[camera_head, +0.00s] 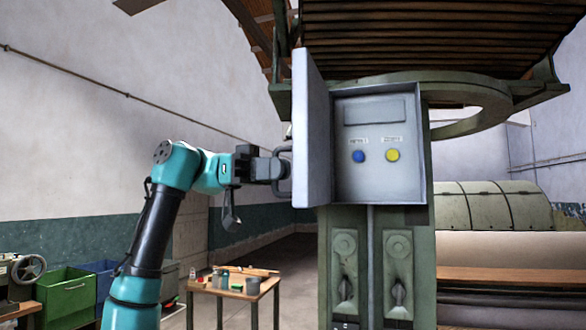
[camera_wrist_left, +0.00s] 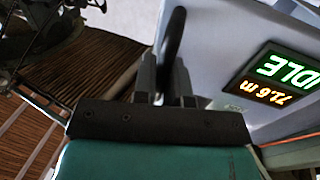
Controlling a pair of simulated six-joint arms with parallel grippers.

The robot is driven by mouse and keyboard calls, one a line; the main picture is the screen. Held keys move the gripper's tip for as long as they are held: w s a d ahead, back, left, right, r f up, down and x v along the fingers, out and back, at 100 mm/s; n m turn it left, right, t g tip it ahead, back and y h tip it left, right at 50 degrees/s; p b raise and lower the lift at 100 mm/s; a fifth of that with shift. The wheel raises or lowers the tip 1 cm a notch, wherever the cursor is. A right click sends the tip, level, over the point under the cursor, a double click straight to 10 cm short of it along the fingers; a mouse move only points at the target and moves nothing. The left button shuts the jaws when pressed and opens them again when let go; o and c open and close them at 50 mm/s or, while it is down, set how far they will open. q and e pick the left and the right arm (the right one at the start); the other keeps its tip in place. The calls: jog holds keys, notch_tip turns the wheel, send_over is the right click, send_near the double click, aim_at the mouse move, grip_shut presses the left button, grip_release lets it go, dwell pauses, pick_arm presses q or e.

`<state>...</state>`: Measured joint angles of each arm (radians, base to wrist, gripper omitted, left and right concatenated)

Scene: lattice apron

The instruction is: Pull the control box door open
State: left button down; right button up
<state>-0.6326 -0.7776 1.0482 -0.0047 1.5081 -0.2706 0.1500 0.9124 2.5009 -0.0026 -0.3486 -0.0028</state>
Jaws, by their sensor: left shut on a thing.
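The control box (camera_head: 376,190) is light grey, with a blue button (camera_head: 358,156) and a yellow button (camera_head: 392,155) inside. Its door (camera_head: 313,125) stands open, hinged at the left and swung out toward me, so the interior shows. My left gripper (camera_head: 280,168) is to the left of the door, shut on the dark door handle on the door's outer face. In the left wrist view the handle (camera_wrist_left: 174,35) runs up from between the fingers (camera_wrist_left: 163,85). The door's outer face there carries a lit display (camera_wrist_left: 280,78) reading IDLE and 71.6 m. My right gripper is out of view.
A green ring-shaped frame (camera_head: 465,122) and slatted wood hang above the box. A green column with two dark levers (camera_head: 345,290) stands below it.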

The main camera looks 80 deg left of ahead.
pick_arm(q)
jog(key=shift+a+v, duration=0.2)
jog(key=shift+v, duration=1.25)
jog(key=shift+w+f, duration=0.1)
jog(key=shift+w, duration=0.05)
jog(key=c, duration=1.5)
grip_release()
jog(key=shift+o, duration=0.2)
